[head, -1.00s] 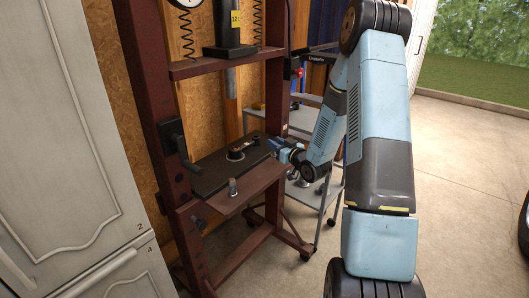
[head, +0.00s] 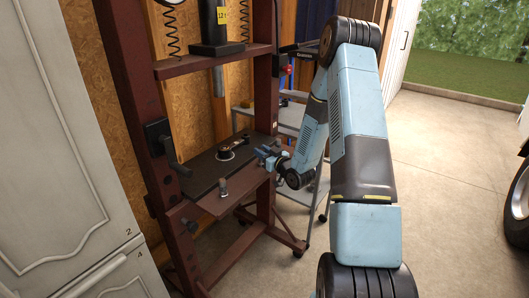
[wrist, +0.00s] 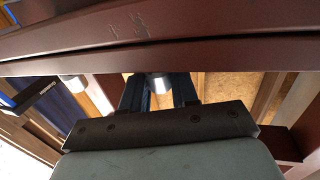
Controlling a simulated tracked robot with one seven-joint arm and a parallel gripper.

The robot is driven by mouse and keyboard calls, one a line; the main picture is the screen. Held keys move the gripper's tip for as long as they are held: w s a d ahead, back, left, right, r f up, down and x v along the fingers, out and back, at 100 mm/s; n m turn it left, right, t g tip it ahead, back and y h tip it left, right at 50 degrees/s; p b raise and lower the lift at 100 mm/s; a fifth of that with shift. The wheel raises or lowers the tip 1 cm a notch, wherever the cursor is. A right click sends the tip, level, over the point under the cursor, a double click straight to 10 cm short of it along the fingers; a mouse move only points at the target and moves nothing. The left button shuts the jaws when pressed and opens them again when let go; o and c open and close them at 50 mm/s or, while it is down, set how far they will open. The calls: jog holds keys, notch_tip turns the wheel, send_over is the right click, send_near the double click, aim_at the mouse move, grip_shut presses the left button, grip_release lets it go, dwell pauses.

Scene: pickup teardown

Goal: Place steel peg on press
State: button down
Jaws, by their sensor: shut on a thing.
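The press (head: 133,85) is a tall dark-red steel frame at the left of the head view. Its bed carries a dark plate (head: 205,172) with a ring-shaped part (head: 230,151) on it. My gripper (head: 267,154) is at the right end of the bed, close to the press's right post. In the wrist view my gripper (wrist: 159,88) is shut on a bright metal cylinder, the steel peg (wrist: 160,83), mostly hidden between the fingers. Whether the peg touches the press cannot be told.
The press ram (head: 218,80) hangs above the bed. A grey shelf cart (head: 290,118) stands behind my arm. A pale cabinet (head: 60,150) is at left. The concrete floor at right is open, with a tyre (head: 519,195) at the edge.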

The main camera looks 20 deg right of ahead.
jog(key=c, duration=0.9)
grip_release()
jog(key=shift+d, duration=0.1)
jog(key=shift+o, duration=0.2)
jog(key=v, duration=1.2)
jog(key=s+r+m+g+h, duration=0.1)
jog(key=s+r+g+h, duration=0.2)
jog(key=r, duration=0.7)
jog(key=s+r+g+h, duration=0.25)
jog(key=r+h, duration=0.25)
jog(key=r, duration=0.4)
jog(key=s+a+r+m+g, duration=0.1)
jog(key=s+a+r+g, duration=0.1)
jog(key=s, duration=0.6)
jog(key=s+a+r+m+g+y, duration=0.1)
jog(key=s+a+r, duration=0.2)
jog(key=s, duration=0.5)
jog(key=s+a+r+m+g, duration=0.1)
jog(key=s+a+r+g, duration=0.1)
jog(key=s+r, duration=0.3)
jog(key=s+a, duration=0.1)
jog(key=s, duration=0.3)
jog(key=shift+g+y, duration=0.3)
jog(key=shift+g, duration=0.05)
jog(key=shift+a, duration=0.15)
